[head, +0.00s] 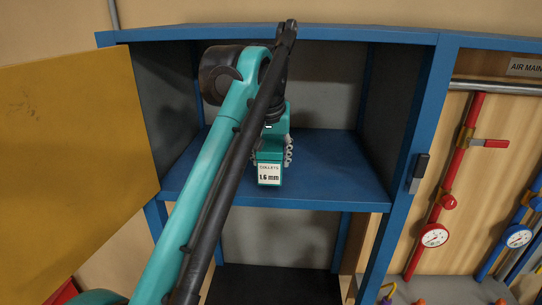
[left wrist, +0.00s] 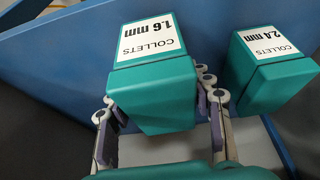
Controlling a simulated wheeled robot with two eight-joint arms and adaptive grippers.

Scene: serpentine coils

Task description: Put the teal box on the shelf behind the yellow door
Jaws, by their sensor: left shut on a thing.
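The teal box (head: 269,174) has a white label reading COLLETS 1.6 mm. My left gripper (head: 273,149) is shut on it, with a finger on each side. The box is upright inside the blue cabinet, at the shelf (head: 335,180) near its front edge; I cannot tell whether it touches the shelf. The left wrist view shows the held box (left wrist: 155,85) between the fingers, with its label upside down. The yellow door (head: 75,150) is wide open on the left. My right gripper is not in view.
A second teal box (left wrist: 268,75), labelled COLLETS 2.4 mm, is beside the held one in the left wrist view. The blue frame (head: 405,165) bounds the opening. The shelf's right part is clear. Red and blue pipes with gauges (head: 434,235) stand right of the cabinet.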

